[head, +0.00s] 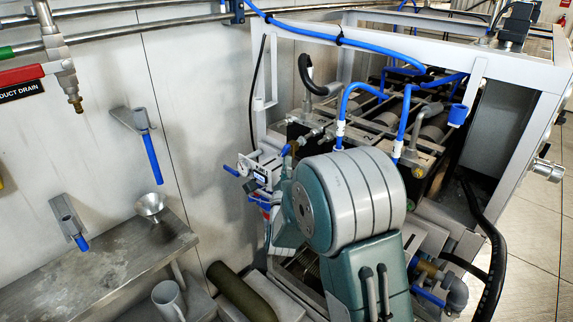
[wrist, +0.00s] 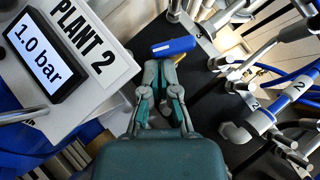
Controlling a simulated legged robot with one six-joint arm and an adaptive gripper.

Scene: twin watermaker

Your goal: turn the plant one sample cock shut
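In the wrist view a blue lever handle (wrist: 173,46) lies just beyond my fingertips, with a small yellow part beside it. My gripper (wrist: 161,66) points at this handle, its two fingers close together at the tips. I cannot tell whether the tips touch the handle or have it between them. A panel marked PLANT 2 (wrist: 82,38) with a display reading 1.0 bar (wrist: 42,55) stands left of the fingers. No plant one label is readable. In the head view my arm hides my gripper and most of the fittings in front of it.
A white frame (head: 520,75) holds pipework with blue hoses (head: 345,100) close around my arm. Numbered fittings (wrist: 262,113) crowd the wrist view's right side. At left in the head view are a steel bench (head: 100,265), a funnel (head: 150,205) and a jug (head: 168,300). Floor shows at right.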

